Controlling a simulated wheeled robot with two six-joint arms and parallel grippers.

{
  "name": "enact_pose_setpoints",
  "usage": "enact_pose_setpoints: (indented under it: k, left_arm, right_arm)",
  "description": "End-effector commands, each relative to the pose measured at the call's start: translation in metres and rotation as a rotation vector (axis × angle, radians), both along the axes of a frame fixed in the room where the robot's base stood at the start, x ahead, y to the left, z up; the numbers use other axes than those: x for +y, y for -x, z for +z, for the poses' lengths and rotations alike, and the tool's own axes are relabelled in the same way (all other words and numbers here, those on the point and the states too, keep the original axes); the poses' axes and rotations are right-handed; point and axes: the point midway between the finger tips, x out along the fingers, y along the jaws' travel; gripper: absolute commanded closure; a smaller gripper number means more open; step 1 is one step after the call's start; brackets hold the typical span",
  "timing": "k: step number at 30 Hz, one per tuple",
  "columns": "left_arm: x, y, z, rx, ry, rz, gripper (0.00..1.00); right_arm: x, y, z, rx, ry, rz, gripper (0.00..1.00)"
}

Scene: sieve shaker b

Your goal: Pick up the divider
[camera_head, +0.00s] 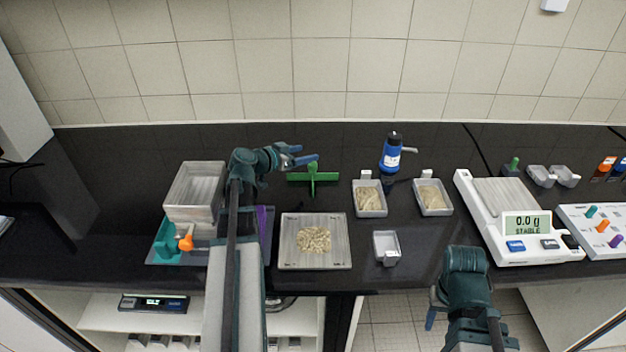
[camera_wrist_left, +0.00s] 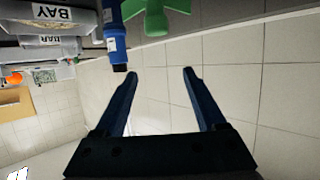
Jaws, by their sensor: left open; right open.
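The green divider (camera_head: 313,178), a cross-shaped piece with an upright handle, stands on the dark bench near the middle of the head view. In the left wrist view, part of a green piece that looks like the divider (camera_wrist_left: 155,18) shows at the top edge, beyond the fingertips. My left gripper (camera_head: 309,153) is open and empty, just behind and above the divider in the head view; its two blue fingers are spread apart in the wrist view (camera_wrist_left: 161,73). My right gripper (camera_head: 432,318) is open in front of the bench edge, partly hidden by its own wrist.
A tray of grain (camera_head: 315,260) lies in front of the divider. Sample trays (camera_head: 370,211) and (camera_head: 446,208), a small empty tray (camera_head: 381,245) and a blue bottle (camera_head: 390,157) stand to the right. A scale (camera_head: 500,195) stands further right. A metal box (camera_head: 196,184) stands left.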

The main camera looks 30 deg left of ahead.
Motion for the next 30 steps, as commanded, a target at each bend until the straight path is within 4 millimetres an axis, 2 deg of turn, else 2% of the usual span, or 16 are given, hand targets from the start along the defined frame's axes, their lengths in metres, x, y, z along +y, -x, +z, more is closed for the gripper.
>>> enact_pose_setpoints:
  k: [1,11,12,14,23,30]
  left_arm:
    - [0.000,0.000,-0.015,0.000,0.000,0.000,0.27]
    - [0.000,-0.001,-0.059,0.000,0.000,-0.001,0.27]
    - [-0.002,-0.012,-0.057,0.000,0.000,-0.003,0.27]
    - [-0.004,-0.019,-0.059,0.000,0.000,-0.003,0.27]
    - [-0.006,-0.028,-0.060,0.000,0.000,-0.001,0.27]
    - [-0.012,-0.057,-0.073,0.000,0.000,-0.002,0.27]
  right_arm:
    - [0.000,0.000,-0.015,0.000,0.000,0.000,0.50]
    - [0.000,0.000,-0.059,0.000,0.000,0.000,0.50]
    - [0.000,0.000,-0.057,0.000,0.000,0.000,0.50]
    - [0.000,0.000,-0.058,0.000,0.000,0.000,0.50]
    - [0.000,0.000,-0.060,0.000,0.000,0.000,0.50]
    - [0.000,0.000,-0.073,0.000,0.000,0.000,0.50]
